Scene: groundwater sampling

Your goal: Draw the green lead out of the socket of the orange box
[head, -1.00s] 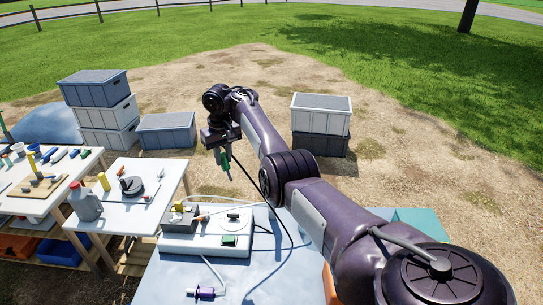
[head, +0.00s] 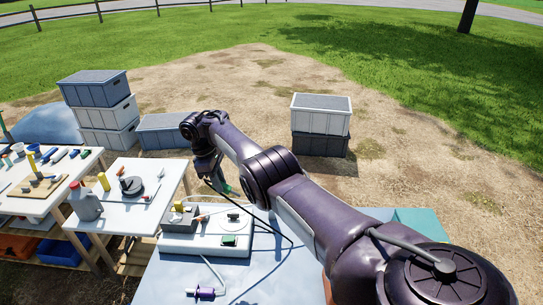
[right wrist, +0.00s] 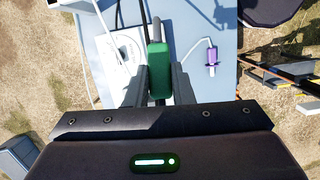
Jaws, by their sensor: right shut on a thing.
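My right gripper (head: 222,187) is shut on the green plug of the green lead (right wrist: 158,70), with one finger on each side of it in the right wrist view. The plug is held in the air near the back edge of the blue-grey table, apart from any socket that I can see. A dark cable runs from it down to the table. A narrow orange patch (head: 327,288) beside my right arm low in the head view may be the orange box. My arm hides most of it, and its socket cannot be seen. My left gripper is not in view.
A white panel (head: 180,244) with a grey box and a green part sits on the table. A purple-handled piece (head: 206,292) lies in front. A white side table (head: 140,207) with a grey bottle (head: 86,204) stands left. Stacked crates (head: 322,116) stand behind.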

